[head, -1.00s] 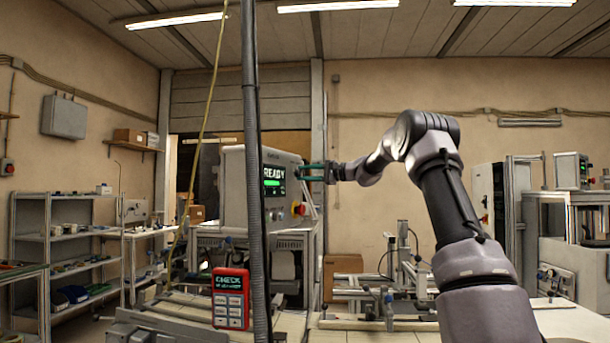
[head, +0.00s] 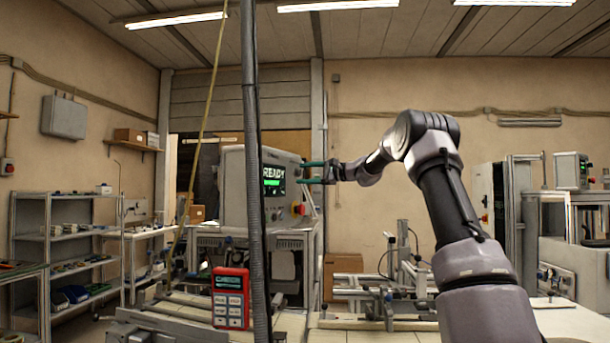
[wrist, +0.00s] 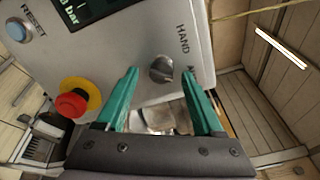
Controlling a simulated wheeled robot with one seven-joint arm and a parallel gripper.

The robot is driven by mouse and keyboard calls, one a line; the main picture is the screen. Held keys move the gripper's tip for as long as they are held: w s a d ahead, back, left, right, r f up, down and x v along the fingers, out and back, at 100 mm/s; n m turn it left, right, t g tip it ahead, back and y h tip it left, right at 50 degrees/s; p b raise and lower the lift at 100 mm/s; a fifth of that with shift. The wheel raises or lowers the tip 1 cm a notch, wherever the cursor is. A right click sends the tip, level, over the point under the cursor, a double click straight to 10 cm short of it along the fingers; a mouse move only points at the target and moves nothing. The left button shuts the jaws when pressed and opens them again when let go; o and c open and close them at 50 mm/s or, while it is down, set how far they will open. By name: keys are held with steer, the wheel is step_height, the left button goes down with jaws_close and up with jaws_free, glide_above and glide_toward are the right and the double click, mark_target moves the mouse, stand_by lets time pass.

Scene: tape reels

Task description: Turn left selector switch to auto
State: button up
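A grey control box (head: 234,190) with a lit READY screen stands on a bench left of my arm. In the wrist view its panel (wrist: 205,50) carries a dark selector knob (wrist: 161,70), with the label HAND above right of it and a partly cut-off label starting with A at its right. Which label the knob points at is hard to tell. My gripper (head: 314,172) is at the box's right side. In the wrist view my gripper (wrist: 160,95) is open, its green fingers apart on either side below the knob, with nothing between them.
A red emergency stop (wrist: 73,103) on a yellow collar and a blue RESET button (wrist: 17,30) sit left of the knob on the panel. A red handheld device (head: 231,297) and a vertical grey pole (head: 252,160) stand in front.

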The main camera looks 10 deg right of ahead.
steer(key=v, duration=1)
steer(key=shift+s+d, duration=0.25)
steer(key=shift+d, duration=0.05)
steer(key=shift+r, duration=0.1)
